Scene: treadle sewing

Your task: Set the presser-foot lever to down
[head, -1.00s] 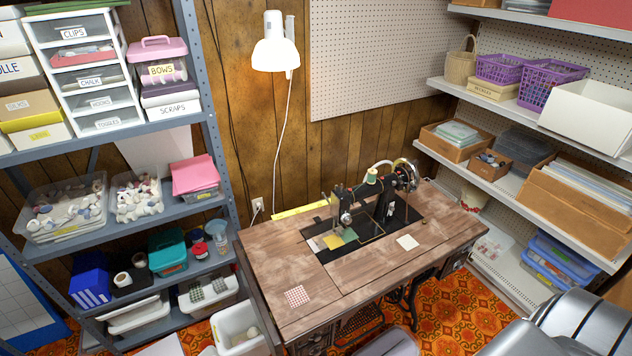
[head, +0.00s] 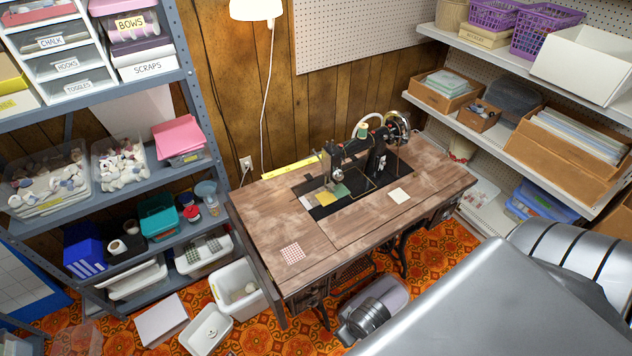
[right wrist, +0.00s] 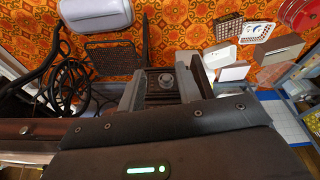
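The black sewing machine (head: 352,148) stands on the wooden treadle table (head: 265,215), with its needle end (head: 335,168) to the left and its handwheel (head: 398,127) to the right. The presser-foot lever is too small to make out, so its position cannot be told. Patches of yellow and green cloth (head: 340,191) lie under the needle end. My right gripper (right wrist: 167,82) shows its two fingers apart in the right wrist view, with nothing held between them. It is over the floor area, away from the machine's needle end. My left gripper is not in view.
A checked cloth square (head: 293,254) and a cream square (head: 399,196) lie on the tabletop. Shelving with bins (head: 170,255) stands left and a shelf (head: 500,85) right. A lamp (head: 256,9) hangs above. White tubs (head: 207,330) are on the orange patterned floor.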

